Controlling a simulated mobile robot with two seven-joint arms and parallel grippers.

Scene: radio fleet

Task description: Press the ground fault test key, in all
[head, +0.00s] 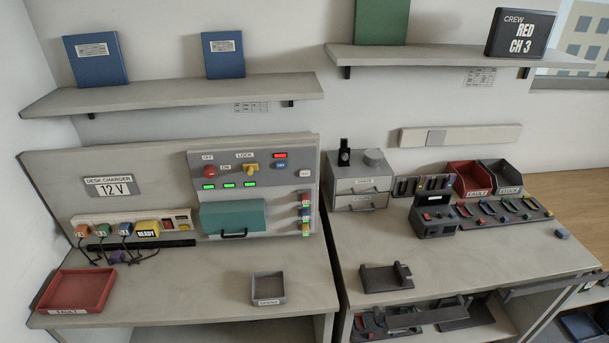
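A grey control panel (292,196) stands upright at the back of the left desk. It carries a red knob (210,171), a yellow lock switch (250,169), a blue button (281,165), a small white key (305,173), a lit red display (280,155) and several green lights (229,186). A teal cover (233,217) with a black handle sits below them. A white power strip (92,219) at left holds several coloured plugs, a yellow READY block (147,229) and small red parts. Lettering on the small keys is too small to read, so I cannot tell which is the ground fault test key. Neither gripper shows.
A red tray (76,291) and a grey tray (268,288) stand on the left desk. The right desk bears a drawer box (359,184), red (470,180) and dark bins (502,176), a charger rack (502,211) and a dark stand (386,278). The left desk's middle is clear.

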